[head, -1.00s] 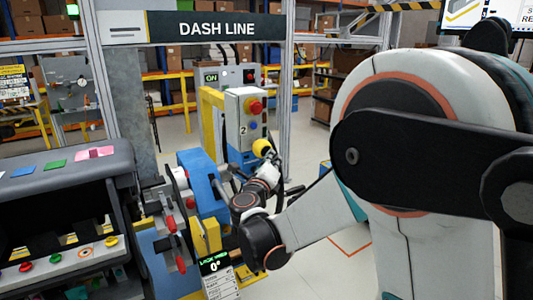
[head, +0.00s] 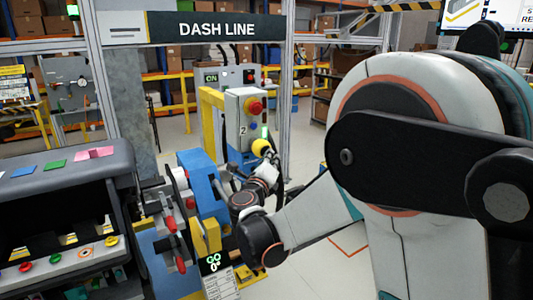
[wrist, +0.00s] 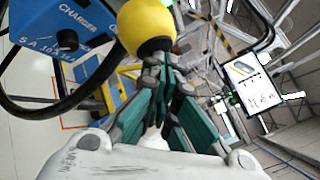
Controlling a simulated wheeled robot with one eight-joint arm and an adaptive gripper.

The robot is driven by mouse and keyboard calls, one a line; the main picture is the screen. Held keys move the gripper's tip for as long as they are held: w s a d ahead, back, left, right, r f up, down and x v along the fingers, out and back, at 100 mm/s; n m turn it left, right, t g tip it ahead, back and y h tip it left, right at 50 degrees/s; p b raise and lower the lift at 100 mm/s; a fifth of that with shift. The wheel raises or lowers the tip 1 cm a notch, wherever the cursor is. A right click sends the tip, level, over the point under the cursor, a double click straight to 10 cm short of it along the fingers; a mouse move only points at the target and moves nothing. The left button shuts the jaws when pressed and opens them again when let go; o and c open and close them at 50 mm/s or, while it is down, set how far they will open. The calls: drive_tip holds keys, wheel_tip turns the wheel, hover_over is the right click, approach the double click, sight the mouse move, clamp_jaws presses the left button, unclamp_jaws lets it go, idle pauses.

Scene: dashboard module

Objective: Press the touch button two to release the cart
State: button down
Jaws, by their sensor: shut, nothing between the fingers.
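The touch button two is a yellow dome (head: 260,147) on the lower front of the grey control box (head: 243,105) marked "2". In the wrist view the yellow dome (wrist: 145,24) fills the top, right at the fingertips. My gripper (wrist: 168,62) is shut and empty, its dark green fingers together. Its tips appear to touch the dome. In the head view my gripper (head: 269,160) is partly hidden by my wrist and points at the dome. A green light (head: 264,131) shows on the box's right side.
A red knob (head: 255,107) and a blue button (head: 253,126) sit above the dome. A blue charger (wrist: 75,30) with a black cable is close by.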

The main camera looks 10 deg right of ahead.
idle(0.5)
drive_tip(key=shift+s+d, duration=0.25)
drive_tip(key=shift+s, duration=0.5)
drive_tip(key=shift+s, duration=0.1)
drive_tip(key=s, duration=0.1)
drive_tip(key=s+d, duration=0.1)
drive_tip(key=s, duration=0.2)
drive_tip(key=shift+s+d, duration=0.25)
drive_tip(key=shift+d, duration=0.05)
idle(0.4)
